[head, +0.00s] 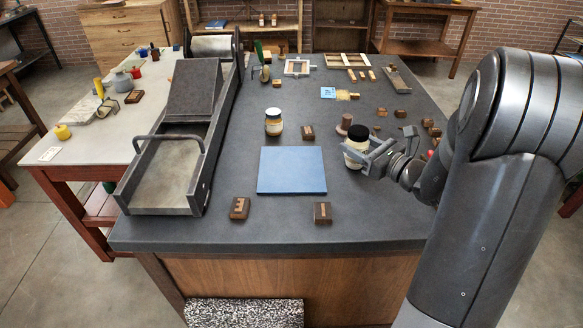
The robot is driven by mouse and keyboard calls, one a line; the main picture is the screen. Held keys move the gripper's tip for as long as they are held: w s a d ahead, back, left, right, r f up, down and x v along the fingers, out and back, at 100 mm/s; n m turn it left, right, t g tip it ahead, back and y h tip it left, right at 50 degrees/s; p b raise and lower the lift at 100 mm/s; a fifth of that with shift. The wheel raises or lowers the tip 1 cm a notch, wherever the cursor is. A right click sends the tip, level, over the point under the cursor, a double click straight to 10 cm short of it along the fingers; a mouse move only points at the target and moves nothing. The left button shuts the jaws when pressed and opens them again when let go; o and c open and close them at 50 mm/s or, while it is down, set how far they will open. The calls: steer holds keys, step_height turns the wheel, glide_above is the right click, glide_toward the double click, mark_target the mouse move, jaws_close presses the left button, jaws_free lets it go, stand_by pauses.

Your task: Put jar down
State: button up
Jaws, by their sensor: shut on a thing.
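My gripper (378,153) is shut on a jar (356,147) with a black lid and pale contents. The jar is upright at the right of the blue mat (292,171). I cannot tell whether its base touches the dark table top (400,218). The fingers cover part of the jar's lower right side. A second jar (273,123), with a lighter lid, stands upright behind the blue mat's left part, apart from my gripper.
A press with a long metal bed (166,175) fills the table's left side. Wooden type blocks (307,132) lie about the mat, two near the front edge (323,212). A brown knob-like piece (344,124) stands close behind the held jar. The blue mat is bare.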

steer(key=w+a, duration=0.1)
steer(key=a, duration=0.3)
glide_above(297, 175)
steer(key=shift+y, duration=0.3)
step_height(297, 175, down, 6)
steer(key=shift+d+f, duration=0.15)
steer(key=shift+f, duration=2.2)
steer(key=shift+f, duration=0.15)
steer(key=o, duration=1.1)
